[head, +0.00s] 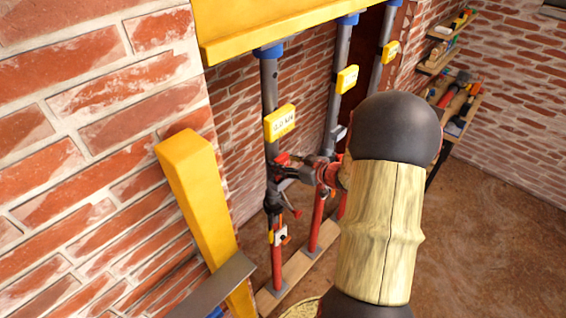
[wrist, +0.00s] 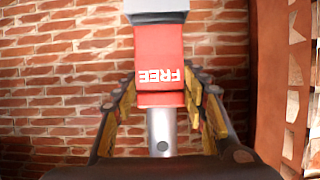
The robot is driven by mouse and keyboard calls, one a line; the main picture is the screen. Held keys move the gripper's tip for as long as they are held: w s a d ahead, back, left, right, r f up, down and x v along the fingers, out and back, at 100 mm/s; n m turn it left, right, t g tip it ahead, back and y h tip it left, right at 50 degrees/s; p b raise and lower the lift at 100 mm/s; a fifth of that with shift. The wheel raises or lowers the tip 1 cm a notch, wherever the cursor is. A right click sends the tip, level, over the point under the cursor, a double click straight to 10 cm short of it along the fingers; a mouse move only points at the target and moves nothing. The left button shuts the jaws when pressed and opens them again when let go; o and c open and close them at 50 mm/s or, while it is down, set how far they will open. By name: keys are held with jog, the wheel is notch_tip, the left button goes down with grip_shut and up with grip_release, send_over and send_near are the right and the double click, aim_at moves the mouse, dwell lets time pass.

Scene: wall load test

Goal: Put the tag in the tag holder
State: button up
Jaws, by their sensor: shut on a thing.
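A red tag (wrist: 160,80) lettered FREE, upside down in the wrist view, is between the two fingers of my gripper (wrist: 161,100). The fingers close in on it from both sides. A grey round metal piece with a hole shows below it, and a light grey block above. In the head view my gripper (head: 285,173) is beside the nearest prop (head: 270,105), below its yellow display. I cannot pick out the tag holder for certain. A small white and orange piece (head: 281,236) is lower on that prop.
Two more props (head: 340,105) with yellow displays stand behind. A yellow beam (head: 250,32) lies across the prop tops, and a yellow post (head: 198,195) stands at left. Shelves (head: 455,100) with tools are at the back right. The brown floor at right (head: 490,250) is clear.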

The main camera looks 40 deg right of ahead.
jog(key=shift+f+b, duration=0.5)
jog(key=shift+f, duration=0.7)
dwell(0.7)
jog(key=shift+f, duration=0.35)
jog(key=shift+f, duration=0.15)
jog(key=o, duration=1.2)
jog(key=shift+o, duration=0.2)
jog(key=o, duration=0.4)
jog(key=shift+o, duration=0.5)
